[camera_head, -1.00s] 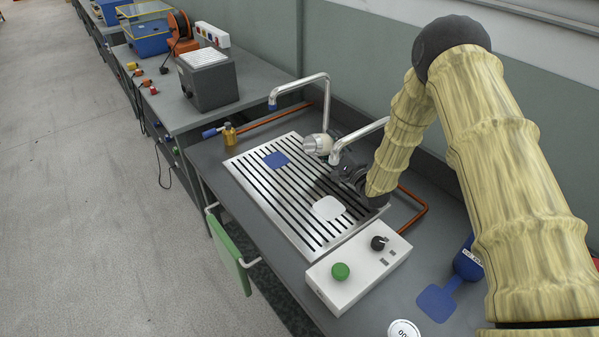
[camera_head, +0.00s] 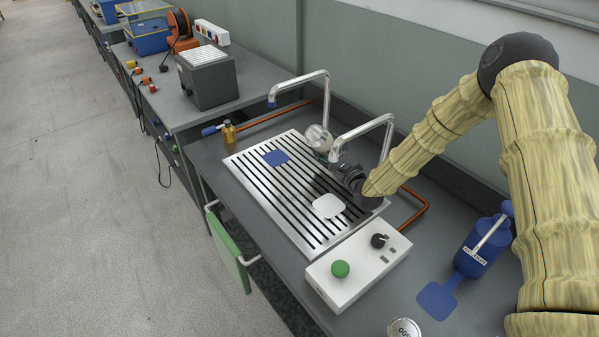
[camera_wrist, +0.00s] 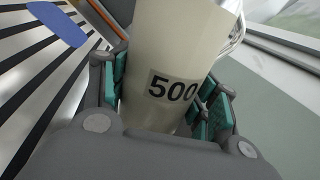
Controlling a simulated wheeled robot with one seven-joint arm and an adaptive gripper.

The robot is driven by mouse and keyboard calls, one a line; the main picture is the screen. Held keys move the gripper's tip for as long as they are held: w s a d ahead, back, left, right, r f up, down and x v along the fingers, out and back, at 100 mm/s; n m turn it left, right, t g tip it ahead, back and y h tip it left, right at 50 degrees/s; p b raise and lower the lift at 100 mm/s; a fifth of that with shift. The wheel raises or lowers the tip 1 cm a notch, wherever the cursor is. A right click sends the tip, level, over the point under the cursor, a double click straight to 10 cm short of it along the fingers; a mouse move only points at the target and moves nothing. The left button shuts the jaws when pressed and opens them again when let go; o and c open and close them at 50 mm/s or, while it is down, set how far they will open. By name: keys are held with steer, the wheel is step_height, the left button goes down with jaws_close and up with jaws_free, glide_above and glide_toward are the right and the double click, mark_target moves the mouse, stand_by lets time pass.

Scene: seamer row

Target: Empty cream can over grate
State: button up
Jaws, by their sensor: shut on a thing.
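My gripper (camera_head: 333,158) is shut on the cream can (camera_wrist: 175,65), which bears a black "500" label in the wrist view. The teal finger pads press on both sides of it. In the head view the can (camera_head: 317,138) is small, tilted, and held above the back edge of the slotted metal grate (camera_head: 262,184), near the bent taps. My gripper hides part of it, and I cannot tell what is inside it. The grate's dark slots also show at the left of the wrist view. A blue square patch and a white square patch (camera_head: 328,206) lie on the grate.
Two bent metal taps (camera_head: 365,132) stand close to my gripper. A white control box (camera_head: 358,268) with a green button sits in front of the grate. A small amber bottle (camera_head: 229,133) stands behind the grate's left corner.

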steer(key=shift+w+d+r+m+b, duration=0.1)
steer(key=shift+d+m+b, duration=0.05)
steer(key=shift+m, duration=0.4)
steer(key=shift+w+d+m+b, duration=0.1)
steer(key=shift+d+m+b, duration=0.05)
steer(key=shift+m, duration=0.4)
steer(key=shift+w+d+f+m+h+b, duration=0.1)
steer(key=shift+f+m+h+b, duration=0.4)
steer(key=shift+m+b, duration=0.3)
steer(key=shift+d+r+m+g+b, duration=0.1)
steer(key=shift+r+m+g+b, duration=0.25)
steer(key=shift+m, duration=0.75)
steer(key=shift+w+d+f+m+b, duration=0.15)
steer(key=shift+f+m+b, duration=0.25)
steer(key=shift+m+b, duration=0.3)
steer(key=shift+m, duration=0.3)
steer(key=shift+a, duration=0.2)
